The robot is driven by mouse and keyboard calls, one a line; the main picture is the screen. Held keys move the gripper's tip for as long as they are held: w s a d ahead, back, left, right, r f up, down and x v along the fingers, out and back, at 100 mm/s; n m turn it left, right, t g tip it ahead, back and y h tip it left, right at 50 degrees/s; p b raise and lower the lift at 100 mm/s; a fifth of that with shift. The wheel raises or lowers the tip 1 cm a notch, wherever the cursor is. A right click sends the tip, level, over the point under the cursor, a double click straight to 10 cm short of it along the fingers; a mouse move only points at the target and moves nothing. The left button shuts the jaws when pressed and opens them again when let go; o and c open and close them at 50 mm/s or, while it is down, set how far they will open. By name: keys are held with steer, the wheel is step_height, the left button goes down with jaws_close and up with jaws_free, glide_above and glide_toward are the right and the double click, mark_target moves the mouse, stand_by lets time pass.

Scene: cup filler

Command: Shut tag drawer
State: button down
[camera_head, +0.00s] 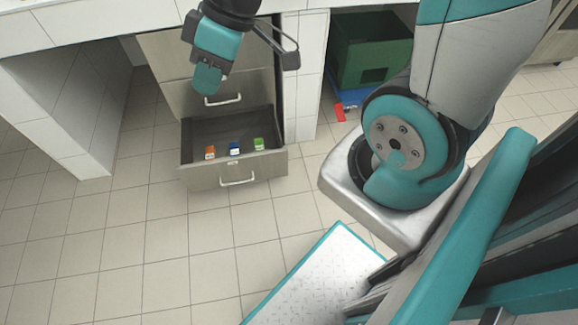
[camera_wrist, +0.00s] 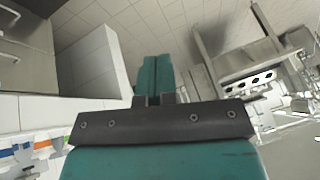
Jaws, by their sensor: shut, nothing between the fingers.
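The tag drawer (camera_head: 264,174) is pulled out at the bottom of the grey cabinet, with a metal bar handle (camera_head: 237,182) on its front. Inside it sit an orange tag (camera_head: 210,152), a blue tag (camera_head: 234,148) and a green tag (camera_head: 258,144). My gripper (camera_head: 208,80) is shut and empty. In the head view it shows above and behind the open drawer, in front of the upper drawer fronts. In the wrist view my closed fingers (camera_wrist: 155,78) point away from the camera, with no drawer between them.
A closed drawer with its own handle (camera_head: 222,101) is above the open one. A green crate (camera_head: 371,50) on a blue base stands in the bay to the right, with a red item (camera_head: 341,112) by it. The tiled floor (camera_head: 150,240) before the drawer is clear.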

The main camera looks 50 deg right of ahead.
steer(key=w+d+f+t+b, duration=0.1)
steer(key=w+d+f+b, duration=0.15)
steer(key=f, duration=0.45)
steer(key=w+d+f+t+b, duration=0.1)
steer(key=w+d+f+b, duration=0.2)
steer(key=f, duration=0.5)
steer(key=n+t+h+b, duration=0.1)
steer(key=t+h+b, duration=0.3)
steer(key=b, duration=2.5)
glide_toward(281, 155)
steer(key=shift+g+h, duration=0.3)
steer(key=shift+h, duration=0.2)
steer(key=x, duration=0.5)
steer(key=shift+w+a+f, duration=0.2)
steer(key=shift+w+a, duration=0.1)
steer(key=shift+a, duration=0.1)
steer(key=shift+w+p, duration=0.15)
steer(key=shift+p, duration=0.15)
